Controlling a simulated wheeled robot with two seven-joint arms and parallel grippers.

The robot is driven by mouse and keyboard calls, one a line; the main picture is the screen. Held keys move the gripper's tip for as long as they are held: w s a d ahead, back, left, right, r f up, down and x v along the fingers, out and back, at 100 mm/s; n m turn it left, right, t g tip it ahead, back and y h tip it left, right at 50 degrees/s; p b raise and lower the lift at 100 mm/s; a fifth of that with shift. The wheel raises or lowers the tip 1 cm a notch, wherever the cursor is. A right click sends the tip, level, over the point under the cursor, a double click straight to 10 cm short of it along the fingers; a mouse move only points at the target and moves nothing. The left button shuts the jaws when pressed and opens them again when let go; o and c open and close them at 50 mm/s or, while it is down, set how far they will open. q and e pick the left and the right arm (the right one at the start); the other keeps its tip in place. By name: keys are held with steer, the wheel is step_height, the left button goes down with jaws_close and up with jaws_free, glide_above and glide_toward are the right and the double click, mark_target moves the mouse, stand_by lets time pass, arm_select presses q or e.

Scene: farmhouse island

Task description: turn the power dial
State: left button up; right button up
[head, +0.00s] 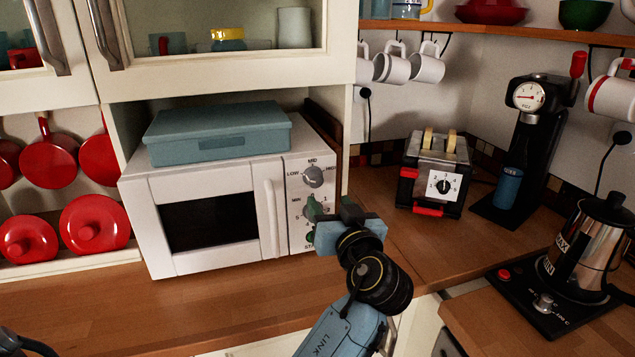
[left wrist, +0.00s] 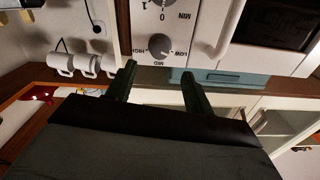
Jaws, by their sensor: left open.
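The power dial (head: 313,176) is a round grey knob marked LOW, MID and HIGH, at the top of the white microwave's (head: 161,226) control panel. My left gripper (head: 329,208) is open and empty in front of the panel, lower than the power dial in the head view. It partly hides the timer dial and its scale. In the left wrist view, which is upside down, the power dial (left wrist: 160,46) shows just beyond and between the fingertips (left wrist: 158,71), apart from them. The dial's exact pointer setting is too small to read. My right gripper is not in view.
A teal box (head: 218,136) lies on top of the microwave. A toaster (head: 433,178) and a black coffee machine (head: 520,150) stand to the right, with a moka pot on a hot plate (head: 550,305) nearer. The wooden counter (head: 190,305) before the microwave is clear.

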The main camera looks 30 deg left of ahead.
mark_target(317, 183)
arm_select(q)
steer(key=p+x, duration=0.1)
steer(key=x, duration=0.8)
steer(key=c, duration=1)
steer(key=shift+o, duration=0.2)
